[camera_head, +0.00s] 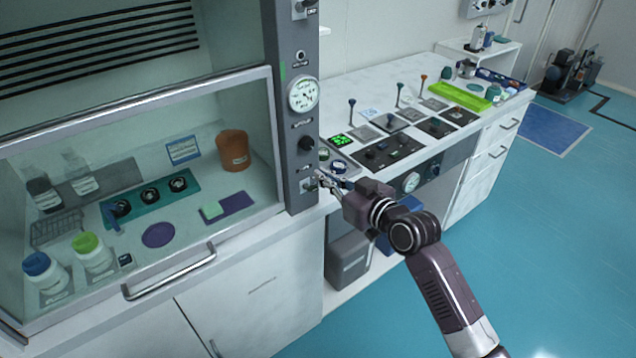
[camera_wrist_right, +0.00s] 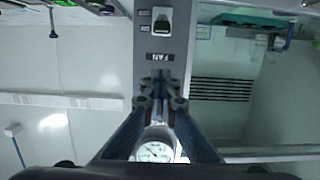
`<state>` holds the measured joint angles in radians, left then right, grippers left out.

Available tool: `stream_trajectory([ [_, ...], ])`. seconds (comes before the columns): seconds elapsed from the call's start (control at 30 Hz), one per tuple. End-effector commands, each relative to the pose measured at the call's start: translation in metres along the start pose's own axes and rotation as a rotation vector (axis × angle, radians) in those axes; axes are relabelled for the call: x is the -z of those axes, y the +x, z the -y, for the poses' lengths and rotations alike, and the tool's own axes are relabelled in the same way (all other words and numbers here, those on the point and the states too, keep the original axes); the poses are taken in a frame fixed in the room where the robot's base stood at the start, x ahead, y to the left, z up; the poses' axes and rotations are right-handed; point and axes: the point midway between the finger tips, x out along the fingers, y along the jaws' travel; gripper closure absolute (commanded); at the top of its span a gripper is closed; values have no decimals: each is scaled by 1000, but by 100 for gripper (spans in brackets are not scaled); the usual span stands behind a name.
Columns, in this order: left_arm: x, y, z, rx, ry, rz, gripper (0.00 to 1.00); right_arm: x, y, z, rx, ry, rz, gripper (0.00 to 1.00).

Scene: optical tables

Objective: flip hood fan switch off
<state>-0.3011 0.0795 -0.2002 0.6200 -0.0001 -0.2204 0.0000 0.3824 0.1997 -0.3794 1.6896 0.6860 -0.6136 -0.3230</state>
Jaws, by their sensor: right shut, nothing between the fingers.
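I cannot tell which way the rocker is tipped. In the head view the switch (camera_head: 308,186) is low on the post, partly behind my fingers. My right gripper (camera_head: 322,182) is shut and empty, close in front of the post. In the wrist view its fingertips (camera_wrist_right: 160,80) lie just below the FAN label, apart from the switch in the picture. My left gripper is not in view.
The fume hood's glass sash (camera_head: 140,180) and handle (camera_head: 170,283) are left of the post. A round gauge (camera_head: 303,95) and a knob (camera_head: 306,143) are higher on it. To the right, a white bench (camera_head: 360,85) carries control panels with upright levers (camera_head: 351,110).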

Motion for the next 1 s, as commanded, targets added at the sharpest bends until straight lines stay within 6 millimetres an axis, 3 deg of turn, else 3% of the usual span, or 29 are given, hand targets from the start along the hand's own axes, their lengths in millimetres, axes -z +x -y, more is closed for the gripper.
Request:
stream_trajectory([
  [0.3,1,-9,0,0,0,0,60,1,50,0,1,1,1,100],
  [0.4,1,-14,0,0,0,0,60,-19,40,0,-1,2,5,100],
  [0.6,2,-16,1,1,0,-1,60,-35,35,0,0,0,1,100],
  [1.0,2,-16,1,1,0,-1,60,-38,34,0,0,0,0,100],
])
